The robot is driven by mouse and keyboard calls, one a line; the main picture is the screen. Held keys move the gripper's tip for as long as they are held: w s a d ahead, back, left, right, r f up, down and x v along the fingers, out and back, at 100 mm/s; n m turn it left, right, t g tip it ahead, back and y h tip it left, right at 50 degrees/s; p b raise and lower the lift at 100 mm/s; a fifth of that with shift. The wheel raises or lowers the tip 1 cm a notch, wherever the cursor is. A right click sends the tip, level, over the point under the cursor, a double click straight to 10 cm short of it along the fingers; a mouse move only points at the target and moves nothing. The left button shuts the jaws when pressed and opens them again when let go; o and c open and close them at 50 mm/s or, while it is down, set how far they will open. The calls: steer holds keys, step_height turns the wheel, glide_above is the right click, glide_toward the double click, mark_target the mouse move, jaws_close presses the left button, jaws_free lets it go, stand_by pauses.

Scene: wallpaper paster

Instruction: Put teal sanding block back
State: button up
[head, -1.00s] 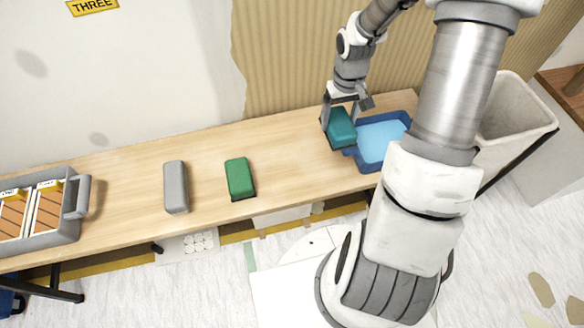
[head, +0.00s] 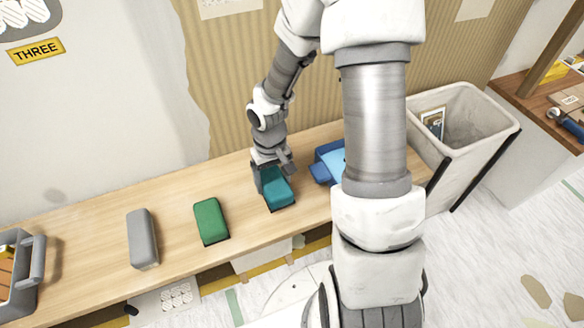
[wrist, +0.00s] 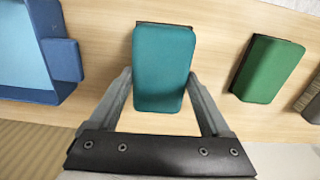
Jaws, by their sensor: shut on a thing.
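The teal sanding block (head: 279,192) is between the fingers of my gripper (head: 273,178), which is shut on it. In the wrist view the teal block (wrist: 163,62) lies lengthwise between both fingers of my gripper (wrist: 160,84), with its dark underside showing at the far end. The block is at or just above the wooden table; I cannot tell if it touches. A green block (head: 210,221) sits to its left, apart from it, and a grey block (head: 142,238) is farther left in the same row.
A blue tray (head: 321,172) with a light blue inside stands right of the teal block, partly hidden by my arm. A grey caddy (head: 36,262) is at the left end of the table (head: 100,208). A white bin (head: 465,160) stands beyond the right end.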

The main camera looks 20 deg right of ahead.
mark_target(270, 192)
steer(key=shift+s+a+f+b, duration=0.1)
steer(key=shift+a+f+b, duration=0.2)
steer(key=shift+a+f, duration=0.55)
steer(key=shift+d+f+b, duration=0.2)
steer(key=shift+f+b, duration=0.4)
steer(key=shift+f, duration=0.75)
steer(key=o, duration=1.2)
steer(key=shift+f, duration=0.25)
steer(key=shift+w+d+r+p, duration=0.1)
steer(key=shift+r+p, duration=1.9)
steer(key=shift+r, duration=2.4)
steer(key=shift+w+r+p, duration=0.1)
steer(key=shift+r+p, duration=1.85)
steer(key=shift+r, duration=2.45)
steer(key=shift+r, duration=0.1)
